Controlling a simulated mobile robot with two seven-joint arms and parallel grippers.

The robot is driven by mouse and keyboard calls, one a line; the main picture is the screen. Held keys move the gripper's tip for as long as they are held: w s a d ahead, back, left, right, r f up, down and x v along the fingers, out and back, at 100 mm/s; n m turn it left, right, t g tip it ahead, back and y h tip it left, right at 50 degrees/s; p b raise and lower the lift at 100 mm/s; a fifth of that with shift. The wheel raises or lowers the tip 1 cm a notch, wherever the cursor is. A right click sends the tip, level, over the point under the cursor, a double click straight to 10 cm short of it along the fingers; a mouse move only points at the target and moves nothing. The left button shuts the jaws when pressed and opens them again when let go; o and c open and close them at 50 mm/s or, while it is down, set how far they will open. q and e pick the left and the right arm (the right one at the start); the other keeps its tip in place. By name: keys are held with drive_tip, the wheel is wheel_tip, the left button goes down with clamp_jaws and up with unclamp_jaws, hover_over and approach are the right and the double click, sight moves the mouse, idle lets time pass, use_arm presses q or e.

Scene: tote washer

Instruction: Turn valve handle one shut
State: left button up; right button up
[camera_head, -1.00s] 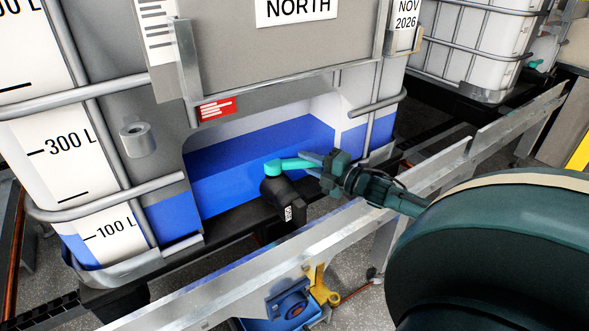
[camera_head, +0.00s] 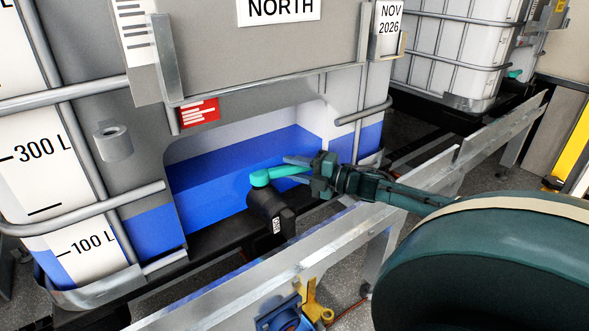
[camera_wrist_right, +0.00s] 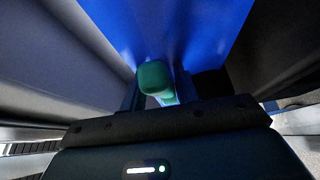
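A teal valve handle (camera_head: 280,173) sits on top of a black valve body (camera_head: 265,207) at the foot of the near tank. It points right, towards my right gripper (camera_head: 298,167). The right gripper's fingers are spread around the handle's free end, with a gap showing between the upper finger and the handle. In the right wrist view the handle (camera_wrist_right: 153,78) stands between the two dark fingers. Whether either finger touches it is hard to tell. My left gripper is not in view.
The near caged tank (camera_head: 60,210) holds blue liquid. A metal rail (camera_head: 330,235) runs in front of the valve, below my right arm. A blue and yellow fitting (camera_head: 290,312) is below the rail. Another caged tank (camera_head: 450,60) stands at the back right.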

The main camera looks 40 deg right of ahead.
drive_tip(key=shift+o, duration=1.3)
drive_tip(key=shift+s+d, duration=0.15)
drive_tip(key=shift+s, duration=0.4)
use_arm(q)
drive_tip(key=p, duration=0.1)
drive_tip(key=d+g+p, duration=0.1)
drive_tip(key=p, duration=0.1)
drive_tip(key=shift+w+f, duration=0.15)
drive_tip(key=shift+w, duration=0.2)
use_arm(e)
drive_tip(key=v, duration=1.2)
drive_tip(key=shift+c, duration=0.2)
